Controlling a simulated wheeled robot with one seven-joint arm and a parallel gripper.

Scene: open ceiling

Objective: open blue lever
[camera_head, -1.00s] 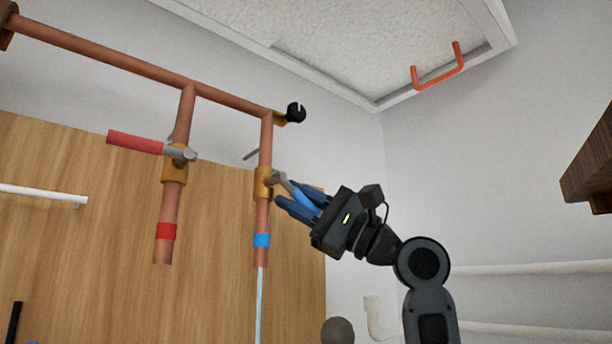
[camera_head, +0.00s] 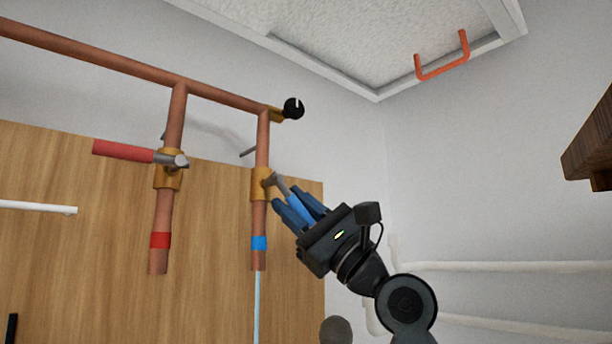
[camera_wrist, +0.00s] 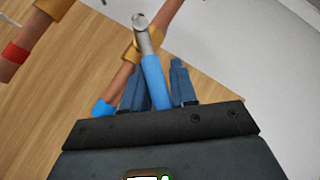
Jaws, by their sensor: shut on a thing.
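The blue lever (camera_head: 297,207) is a blue-sleeved handle on a grey metal arm. It angles down and to the right from the brass valve (camera_head: 262,184) on the right copper pipe. My gripper (camera_head: 296,207) is shut on the blue sleeve, with one dark blue finger on each side. In the wrist view the blue lever (camera_wrist: 154,80) runs between the two fingers of my gripper (camera_wrist: 157,85) up to the grey pivot. The sleeve's lower end is hidden by my gripper's body. A thin pale-blue stream hangs below the pipe's blue-banded end.
A red lever (camera_head: 123,151) on the left copper pipe points left. A wooden panel (camera_head: 100,240) stands behind, and a dark wooden shelf (camera_head: 590,150) juts in at right.

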